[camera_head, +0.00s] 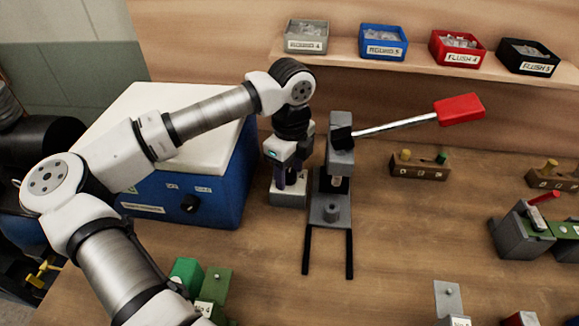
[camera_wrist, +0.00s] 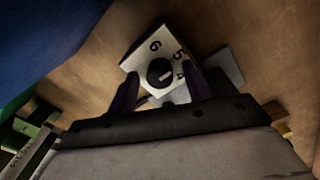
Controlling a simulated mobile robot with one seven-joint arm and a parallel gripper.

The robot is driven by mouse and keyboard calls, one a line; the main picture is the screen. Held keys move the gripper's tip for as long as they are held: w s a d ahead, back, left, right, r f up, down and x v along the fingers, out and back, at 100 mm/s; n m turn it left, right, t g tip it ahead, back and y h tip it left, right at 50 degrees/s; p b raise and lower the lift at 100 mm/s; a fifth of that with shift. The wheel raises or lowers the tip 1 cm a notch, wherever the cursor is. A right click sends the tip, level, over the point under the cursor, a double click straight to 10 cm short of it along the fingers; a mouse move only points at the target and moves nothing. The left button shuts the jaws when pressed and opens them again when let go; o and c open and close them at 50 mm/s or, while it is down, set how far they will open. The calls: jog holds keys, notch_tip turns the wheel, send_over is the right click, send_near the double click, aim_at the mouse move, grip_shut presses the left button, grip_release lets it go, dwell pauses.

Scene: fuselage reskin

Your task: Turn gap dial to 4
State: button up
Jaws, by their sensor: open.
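The gap dial is a round black knob (camera_wrist: 160,73) on a small pale plate (camera_wrist: 133,60) with the numbers 6, 5 and 4 printed around it. A light mark shows on the knob; I cannot tell which number it points to. In the head view its grey-white block (camera_head: 288,200) stands just left of the lever press (camera_head: 331,210), and my gripper hides the knob. My gripper (camera_head: 290,185) is open and points down over the block. In the wrist view its two dark fingers (camera_wrist: 162,88) are apart on either side of the knob, without clear contact.
The press has a long lever with a red handle (camera_head: 459,109) reaching right. A blue box with a white top (camera_head: 190,205) stands close on the left. Labelled bins, including a blue one (camera_head: 384,42), sit on the back shelf. A wooden block (camera_head: 420,168) with pegs stands right.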

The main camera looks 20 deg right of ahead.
jog(key=shift+c, duration=0.2)
jog(key=c, duration=0.9)
jog(key=shift+f+m+b, duration=0.1)
jog(key=shift+m+b, duration=0.3)
jog(key=shift+b, duration=0.2)
jog(key=shift+f+m+b, duration=0.1)
jog(key=shift+m+b, duration=0.4)
jog(key=shift+b, duration=0.35)
jog(key=m+b, duration=0.3)
jog(key=shift+b, duration=0.35)
jog(key=m+b, duration=0.2)
jog(key=m, duration=0.1)
jog(key=shift+m, duration=0.4)
jog(key=shift+r+m+b, duration=0.25)
jog(key=shift+m+b, duration=0.65)
jog(key=shift+m, duration=0.7)
